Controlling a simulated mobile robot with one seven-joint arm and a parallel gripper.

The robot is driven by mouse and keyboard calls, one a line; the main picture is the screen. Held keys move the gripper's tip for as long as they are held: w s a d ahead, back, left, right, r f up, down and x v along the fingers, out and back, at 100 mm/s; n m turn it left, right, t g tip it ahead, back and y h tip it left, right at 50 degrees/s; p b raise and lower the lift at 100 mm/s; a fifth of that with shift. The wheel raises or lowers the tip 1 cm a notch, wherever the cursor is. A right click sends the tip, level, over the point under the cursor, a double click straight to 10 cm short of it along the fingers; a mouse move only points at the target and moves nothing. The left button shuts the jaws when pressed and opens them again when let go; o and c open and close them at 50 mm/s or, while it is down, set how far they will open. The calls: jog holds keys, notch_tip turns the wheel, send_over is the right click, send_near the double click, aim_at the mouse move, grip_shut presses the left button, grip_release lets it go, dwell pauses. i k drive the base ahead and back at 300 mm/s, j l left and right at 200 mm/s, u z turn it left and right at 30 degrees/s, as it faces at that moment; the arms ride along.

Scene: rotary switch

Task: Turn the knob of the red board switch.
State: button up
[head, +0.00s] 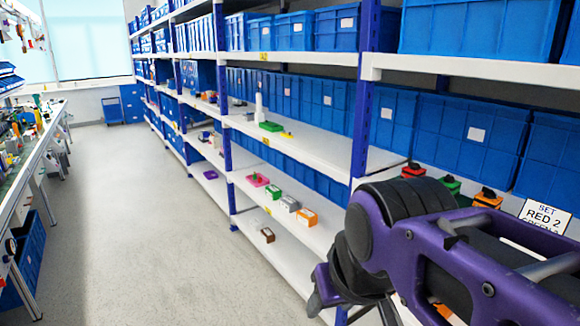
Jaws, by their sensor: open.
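The red board switch (413,171) is a small red box with a black knob on top. It stands on the right-hand shelf, just beyond my purple arm. The knob is small here and its pointing direction cannot be read. My gripper (350,308) hangs at the bottom of the picture, left of and nearer than the switch, apart from it. Its dark fingers look spread and hold nothing visible; part of it is hidden by my arm or cut off.
A green switch (449,184) and an orange switch (487,198) stand right of the red one, partly behind my arm. Blue bins (465,135) line the shelf behind. A blue upright (363,120) stands left of the switches. The floor aisle (140,220) is clear.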

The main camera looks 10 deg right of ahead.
aim_at(414, 166)
jog(key=z, duration=1.15)
jog(key=i+j+z, duration=0.15)
jog(key=z, duration=0.25)
jog(key=i+j+z, duration=0.15)
jog(key=z, duration=0.25)
jog(key=i+j+z, duration=0.1)
jog(key=j, duration=0.2)
jog(key=i+j+z, duration=0.1)
jog(key=j, duration=0.5)
jog(key=i+j, duration=0.1)
jog(key=j, duration=0.25)
jog(key=i+j, duration=0.15)
jog(key=j, duration=0.15)
jog(key=i+j+z, duration=0.1)
jog(key=j, duration=0.25)
jog(key=i+j, duration=0.15)
jog(key=j, duration=0.15)
jog(key=k+l+z, duration=0.15)
jog(key=l, duration=0.25)
jog(key=k+l+z, duration=0.2)
jog(key=l, duration=0.2)
jog(key=k+l+z, duration=0.15)
jog(key=l, duration=0.25)
